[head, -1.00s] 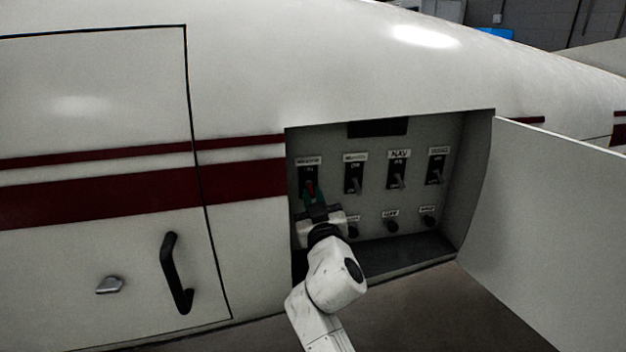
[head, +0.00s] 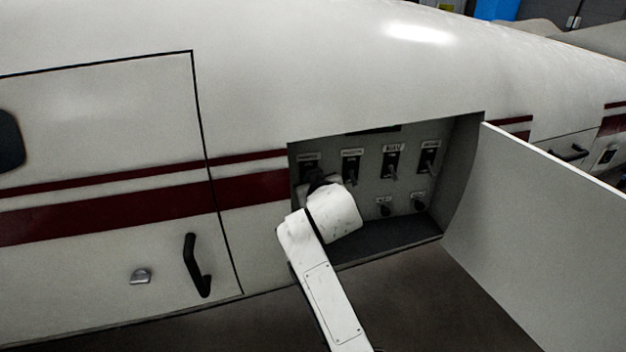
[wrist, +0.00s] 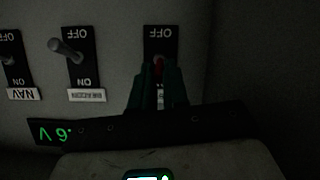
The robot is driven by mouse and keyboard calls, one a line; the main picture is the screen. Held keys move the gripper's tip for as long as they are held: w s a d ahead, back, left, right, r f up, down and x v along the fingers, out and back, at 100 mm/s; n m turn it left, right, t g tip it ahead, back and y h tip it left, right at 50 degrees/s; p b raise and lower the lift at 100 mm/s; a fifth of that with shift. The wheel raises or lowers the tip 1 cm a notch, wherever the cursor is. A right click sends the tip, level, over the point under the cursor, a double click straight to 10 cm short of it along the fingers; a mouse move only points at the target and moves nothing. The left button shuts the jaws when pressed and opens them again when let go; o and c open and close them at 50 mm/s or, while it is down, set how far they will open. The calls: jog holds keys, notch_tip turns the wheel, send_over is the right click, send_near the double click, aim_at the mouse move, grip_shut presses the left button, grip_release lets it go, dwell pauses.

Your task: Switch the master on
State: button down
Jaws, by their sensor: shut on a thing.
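The master switch is the leftmost in the upper row of the open panel (head: 408,165); its black plate (head: 309,171) shows under a small label in the head view, its lever hidden behind my arm. In the upside-down wrist view, its plate (wrist: 160,40) reads OFF at the top and its red lever (wrist: 158,62) shows between the teal fingers of my gripper (wrist: 158,80). My gripper is shut on this lever. The lever's exact position is hard to tell. The fingers cover the ON end of the plate.
The beacon switch (wrist: 66,50) stands beside it, its lever toward OFF. Other switches and knobs (head: 384,206) fill the panel. The open hatch door (head: 545,220) stands to the right. A black handle (head: 196,265) is on the closed door at left.

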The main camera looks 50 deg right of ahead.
jog(key=shift+w+r+g+y, duration=0.15)
jog(key=shift+r+g+y, duration=0.1)
jog(key=shift+g+y, duration=0.2)
dwell(0.3)
jog(key=c, duration=1.1)
grip_release()
jog(key=b+v, duration=0.2)
jog(key=v, duration=0.8)
jog(key=shift+s+a+r, duration=0.15)
jog(key=shift+s+a, duration=0.1)
jog(key=shift+s, duration=0.05)
jog(key=s+a+f+n+g+y+b, duration=0.1)
jog(key=s+a+f+g+y, duration=0.1)
jog(key=s+f, duration=0.7)
jog(key=s+a+f+n+g+y+b, duration=0.1)
jog(key=s+a+f+g, duration=0.3)
jog(key=s+f, duration=0.5)
jog(key=s+a+f+n+g+y+b, duration=0.1)
jog(key=s+a+f+g+y, duration=0.2)
jog(key=s+f, duration=0.6)
jog(key=shift+a+f+n+g+y, duration=0.15)
jog(key=shift+a+f, duration=0.3)
jog(key=shift+f, duration=0.6)
jog(key=shift+a+f+n+y, duration=0.1)
jog(key=shift+a+f, duration=0.3)
jog(key=shift+f, duration=0.6)
jog(key=shift+a+f+n+g+y, duration=0.15)
jog(key=shift+a+f, duration=0.3)
jog(key=shift+f, duration=0.6)
